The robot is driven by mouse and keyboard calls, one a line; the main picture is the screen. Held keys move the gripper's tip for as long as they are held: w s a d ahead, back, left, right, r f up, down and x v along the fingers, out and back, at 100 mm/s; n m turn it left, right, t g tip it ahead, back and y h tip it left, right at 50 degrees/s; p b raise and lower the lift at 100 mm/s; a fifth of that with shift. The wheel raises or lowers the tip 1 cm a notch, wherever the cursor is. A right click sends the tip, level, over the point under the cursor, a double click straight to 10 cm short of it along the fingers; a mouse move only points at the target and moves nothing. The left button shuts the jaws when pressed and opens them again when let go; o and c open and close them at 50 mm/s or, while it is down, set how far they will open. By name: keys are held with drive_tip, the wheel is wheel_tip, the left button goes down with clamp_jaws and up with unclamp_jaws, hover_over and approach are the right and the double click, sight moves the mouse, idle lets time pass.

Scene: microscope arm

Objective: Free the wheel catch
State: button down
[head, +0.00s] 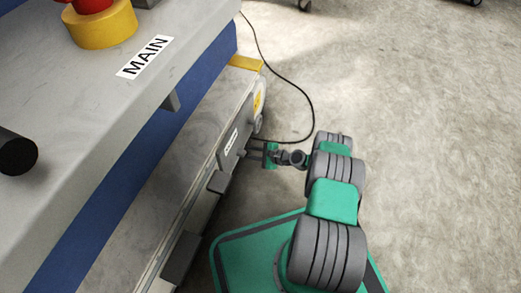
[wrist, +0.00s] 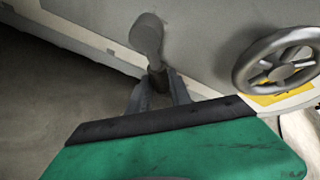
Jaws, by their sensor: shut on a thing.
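The wheel catch appears to be a grey, rounded knob (wrist: 147,36) with a darker stem, on the grey panel in the wrist view. My gripper (wrist: 159,88) is shut on the lower part of this stem, with one finger on each side. In the head view my gripper (head: 255,147) is at the side of the bench, and the catch is too small to make out. A grey spoked handwheel (wrist: 281,60) is to the right of the catch, apart from my fingers. It also shows edge-on in the head view (head: 258,119).
A yellow patch (wrist: 284,97) lies behind the handwheel. A black cable (head: 308,105) loops over the floor beside my arm. The bench top has a MAIN label (head: 145,56) and a red knob on a yellow base (head: 104,27). The floor (head: 430,150) right of my arm is clear.

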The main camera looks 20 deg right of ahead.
drive_tip(key=shift+a, duration=0.1)
idle(0.3)
drive_tip(key=c, duration=1.2)
unclamp_jaws()
drive_tip(key=shift+s+d+r+p, duration=0.25)
drive_tip(key=shift+d+p, duration=0.05)
drive_tip(key=p+v, duration=0.2)
drive_tip(key=v, duration=0.5)
drive_tip(key=shift+f, duration=0.1)
